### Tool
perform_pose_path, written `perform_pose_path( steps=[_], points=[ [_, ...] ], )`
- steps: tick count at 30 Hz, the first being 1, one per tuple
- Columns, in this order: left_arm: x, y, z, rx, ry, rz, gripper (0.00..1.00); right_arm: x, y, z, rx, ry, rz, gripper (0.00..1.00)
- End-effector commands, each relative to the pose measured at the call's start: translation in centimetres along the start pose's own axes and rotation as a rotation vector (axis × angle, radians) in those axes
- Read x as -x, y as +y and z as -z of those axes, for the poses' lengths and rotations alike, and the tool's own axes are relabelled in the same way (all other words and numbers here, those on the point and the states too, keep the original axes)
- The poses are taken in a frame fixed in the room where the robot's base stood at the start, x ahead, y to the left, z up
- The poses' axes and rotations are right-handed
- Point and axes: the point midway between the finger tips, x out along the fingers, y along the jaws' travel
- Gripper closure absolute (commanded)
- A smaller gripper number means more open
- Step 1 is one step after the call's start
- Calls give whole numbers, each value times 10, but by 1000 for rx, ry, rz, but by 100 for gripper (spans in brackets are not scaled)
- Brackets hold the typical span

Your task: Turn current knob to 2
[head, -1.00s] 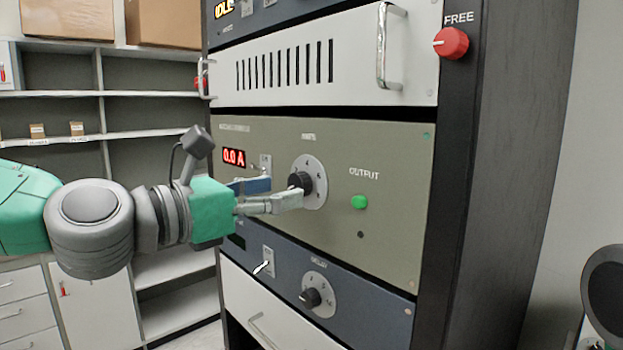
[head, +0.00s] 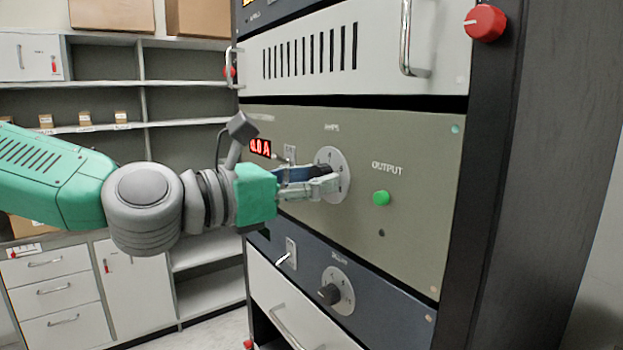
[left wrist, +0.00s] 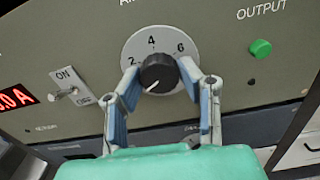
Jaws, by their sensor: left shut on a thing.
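The current knob (left wrist: 158,73) is black and round, on a pale dial plate marked 2, 4 and 6 in the left wrist view. Its white line points down and slightly left, below the 2. The dial plate (head: 337,160) also shows under the AMPS label in the head view, where the fingers mostly hide the knob. My left gripper (left wrist: 158,84) has one finger on each side of the knob and is shut on it. It also shows in the head view (head: 325,180), reaching in from the left. My right gripper is out of view.
A red-digit display (head: 260,148) and an ON toggle switch (left wrist: 65,90) sit left of the dial. A green OUTPUT button (head: 381,198) is to its right. Below are a delay knob (head: 329,293) and another toggle (head: 283,258).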

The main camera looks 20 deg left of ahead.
Motion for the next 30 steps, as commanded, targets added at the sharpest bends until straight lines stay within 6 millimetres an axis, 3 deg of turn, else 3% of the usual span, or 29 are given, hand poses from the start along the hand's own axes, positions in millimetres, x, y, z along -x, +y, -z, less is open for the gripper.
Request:
perform_pose_path(
  steps=[17,30],
  points=[
    [2,1,1,-77,-2,3,96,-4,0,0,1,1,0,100],
    [3,3,2,-439,-1,2,96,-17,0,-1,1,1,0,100]
  ],
)
